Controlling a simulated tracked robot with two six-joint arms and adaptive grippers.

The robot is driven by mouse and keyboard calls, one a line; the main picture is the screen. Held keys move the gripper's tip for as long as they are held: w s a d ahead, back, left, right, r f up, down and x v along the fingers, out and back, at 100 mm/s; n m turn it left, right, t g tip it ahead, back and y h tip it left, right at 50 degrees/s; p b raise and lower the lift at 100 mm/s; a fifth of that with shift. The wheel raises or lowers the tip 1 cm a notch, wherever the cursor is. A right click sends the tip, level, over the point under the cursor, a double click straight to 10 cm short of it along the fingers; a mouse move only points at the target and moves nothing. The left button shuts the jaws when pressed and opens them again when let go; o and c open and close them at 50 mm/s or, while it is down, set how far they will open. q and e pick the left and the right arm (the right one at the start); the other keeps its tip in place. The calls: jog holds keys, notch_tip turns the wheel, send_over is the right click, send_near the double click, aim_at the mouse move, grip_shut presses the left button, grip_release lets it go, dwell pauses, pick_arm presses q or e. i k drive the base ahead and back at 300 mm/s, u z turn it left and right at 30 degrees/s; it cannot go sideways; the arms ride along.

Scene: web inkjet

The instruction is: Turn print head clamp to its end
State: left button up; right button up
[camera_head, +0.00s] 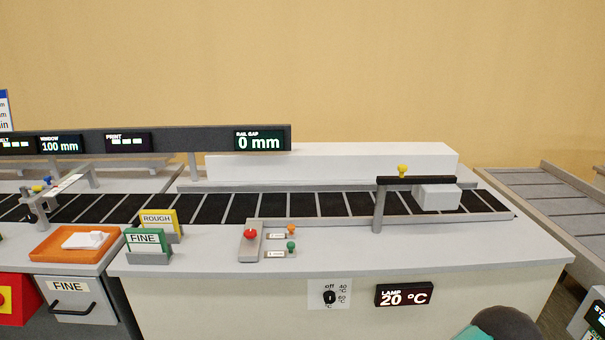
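A yellow knob (402,170), which looks like the print head clamp, stands on top of a dark crossbar (415,181) above the belt at the right. A light grey block (436,197), likely the print head, sits at the bar's right end. A grey post (378,209) carries the bar at its near left end. The knob's turn position is too small to read.
A black slatted belt (210,209) runs below the bar. A red knob (250,235), orange knob (291,229) and green knob (291,246) stand on the front table. Signs (147,240) and an orange tray (45,246) are left. The table front right is clear.

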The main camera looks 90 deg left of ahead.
aim_at(32, 218)
jog(key=i, duration=0.2)
jog(key=u, duration=3)
jog(key=i, duration=0.3)
jog(key=u, duration=1.8)
jog(key=k, duration=0.65)
jog(key=u, duration=0.45)
jog(key=i, duration=1.7)
jog(key=z, duration=0.5)
